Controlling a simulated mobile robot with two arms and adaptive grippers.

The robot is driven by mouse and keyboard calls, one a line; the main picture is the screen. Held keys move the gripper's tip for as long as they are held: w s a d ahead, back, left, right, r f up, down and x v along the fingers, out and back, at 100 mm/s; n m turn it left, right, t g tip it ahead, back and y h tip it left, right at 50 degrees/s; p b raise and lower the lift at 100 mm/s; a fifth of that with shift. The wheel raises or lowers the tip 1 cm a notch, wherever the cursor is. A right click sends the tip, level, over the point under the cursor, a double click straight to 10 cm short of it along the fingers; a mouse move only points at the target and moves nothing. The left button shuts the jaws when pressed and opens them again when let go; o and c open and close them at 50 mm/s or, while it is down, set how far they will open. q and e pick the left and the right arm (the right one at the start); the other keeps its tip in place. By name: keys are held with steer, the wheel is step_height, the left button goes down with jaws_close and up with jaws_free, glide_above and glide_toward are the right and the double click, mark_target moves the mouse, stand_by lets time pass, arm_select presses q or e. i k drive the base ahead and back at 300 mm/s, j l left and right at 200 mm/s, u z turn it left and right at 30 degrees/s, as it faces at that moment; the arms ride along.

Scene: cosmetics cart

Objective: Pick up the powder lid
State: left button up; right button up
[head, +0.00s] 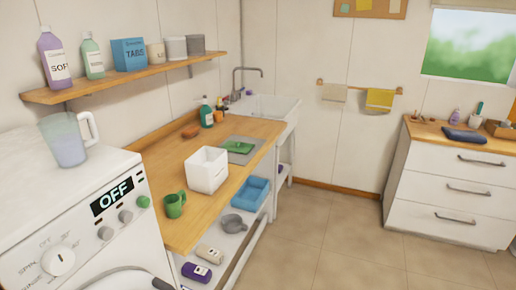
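I cannot pick out a powder lid with certainty in the head view. A white open-topped box (207,172) stands on the wooden counter (178,222), and no lid shows on it. Behind it a flat green item (237,147) lies on a grey mat (243,157); I cannot tell what it is. A blue TABS box (129,54) and several pale canisters (176,48) stand on the wall shelf. Neither of my grippers is in view.
A white washing machine (60,215) with a translucent jug (66,141) on top fills the left front. A green mug (174,205) stands near the counter's front edge. A lower shelf holds a blue basin (250,192). White drawers (445,185) stand right; the floor between is clear.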

mark_target(243, 147)
steer(key=i+l+z, duration=0.3)
steer(key=i, duration=0.25)
steer(key=i+l+z, duration=0.25)
steer(key=i, duration=0.35)
steer(key=i+l+z, duration=0.1)
steer(key=i+z, duration=0.2)
steer(key=i, duration=0.25)
steer(key=i+u, duration=0.2)
steer(key=i, duration=0.3)
steer(key=i+l+u, duration=0.25)
steer(key=i, duration=0.3)
steer(key=i+l+u, duration=0.2)
steer(key=i, duration=0.3)
